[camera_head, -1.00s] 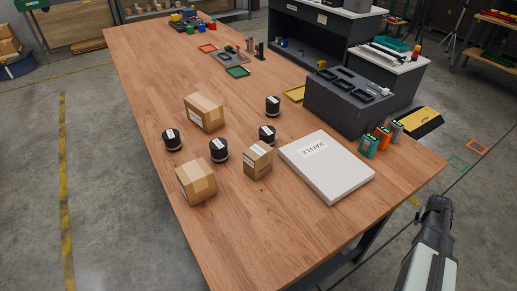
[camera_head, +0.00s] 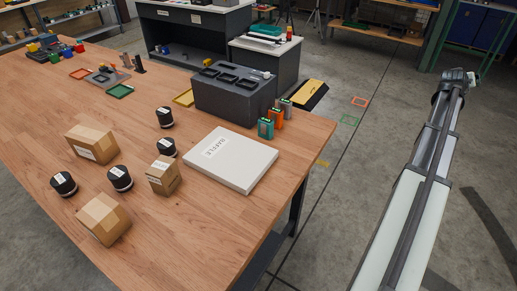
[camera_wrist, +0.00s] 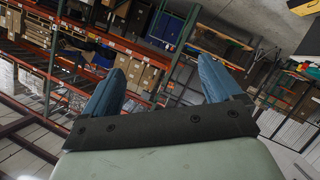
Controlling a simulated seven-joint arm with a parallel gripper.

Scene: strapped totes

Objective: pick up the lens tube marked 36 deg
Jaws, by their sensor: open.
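Several black lens tubes with white labels stand on the wooden table in the head view: one at the back (camera_head: 165,117), one behind the small carton (camera_head: 167,148), one in the middle (camera_head: 120,179) and one at the left (camera_head: 63,184). Their label print is too small to read, so I cannot tell which is marked 36 deg. In the wrist view my gripper (camera_wrist: 159,66) is open and empty, its two blue fingers apart and pointing toward distant shelves. My arm extends at the right of the head view, off the table and far from the tubes.
Cartons stand among the tubes: a large one (camera_head: 92,143), a small one (camera_head: 163,176) and a front one (camera_head: 104,219). A white box marked BAFFLE (camera_head: 232,160) lies right of them. Behind it are a dark grey block (camera_head: 233,92) and small coloured devices (camera_head: 275,120).

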